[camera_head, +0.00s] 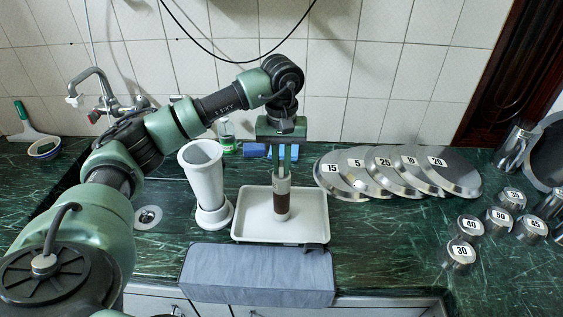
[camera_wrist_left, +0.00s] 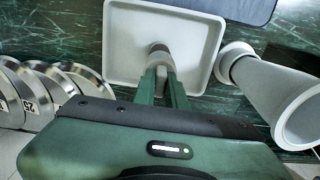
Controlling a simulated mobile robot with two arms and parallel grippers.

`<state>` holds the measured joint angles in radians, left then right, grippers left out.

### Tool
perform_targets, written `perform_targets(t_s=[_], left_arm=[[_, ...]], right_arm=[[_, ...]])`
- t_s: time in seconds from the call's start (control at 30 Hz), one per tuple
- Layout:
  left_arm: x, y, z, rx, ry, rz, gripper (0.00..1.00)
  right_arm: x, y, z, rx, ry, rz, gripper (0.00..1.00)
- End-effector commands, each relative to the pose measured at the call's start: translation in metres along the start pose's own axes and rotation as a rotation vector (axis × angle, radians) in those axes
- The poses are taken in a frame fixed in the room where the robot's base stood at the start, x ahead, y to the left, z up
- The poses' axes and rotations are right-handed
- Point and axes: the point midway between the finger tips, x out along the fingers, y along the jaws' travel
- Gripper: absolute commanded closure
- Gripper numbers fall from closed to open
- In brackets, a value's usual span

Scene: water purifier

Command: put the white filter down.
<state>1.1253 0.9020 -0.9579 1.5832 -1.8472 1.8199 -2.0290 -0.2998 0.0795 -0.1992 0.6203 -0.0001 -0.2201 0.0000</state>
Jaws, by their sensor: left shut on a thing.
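My left gripper (camera_head: 281,165) points down and is shut on the upper part of a slim upright filter (camera_head: 281,204). The filter has pale ends and a dark brown middle. It is over the middle of a white tray (camera_head: 310,228); its lower end appears at the tray floor, but I cannot tell if it touches. In the left wrist view the fingers (camera_wrist_left: 161,88) close around the filter (camera_wrist_left: 160,58), over the tray (camera_wrist_left: 125,45); the filter is partly hidden by them. My right gripper is not in view.
A white open-topped housing (camera_head: 206,187) stands just left of the tray. A grey padded block (camera_head: 257,275) lies along the front. Numbered metal lids (camera_head: 385,172) overlap at right, with several numbered metal cylinders (camera_head: 468,228) beyond. A faucet (camera_head: 100,90) stands at back left.

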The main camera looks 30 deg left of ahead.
Motion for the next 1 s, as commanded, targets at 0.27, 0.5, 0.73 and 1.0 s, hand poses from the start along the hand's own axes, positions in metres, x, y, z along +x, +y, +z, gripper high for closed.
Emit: perform_targets(t_s=[0.27,0.5,0.73,1.0], left_arm=[[0.004,0.0,0.0,0.0,0.001,0.001,1.0],[0.007,0.0,0.0,0.0,0.001,0.0,0.66],[0.006,0.0,0.0,0.0,0.0,0.0,0.66],[-0.011,0.001,-0.001,0.001,0.004,0.004,0.66]], right_arm=[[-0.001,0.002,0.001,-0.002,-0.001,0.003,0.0],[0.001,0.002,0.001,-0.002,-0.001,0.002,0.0],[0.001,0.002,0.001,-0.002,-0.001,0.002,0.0],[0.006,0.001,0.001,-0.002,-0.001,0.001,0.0]])
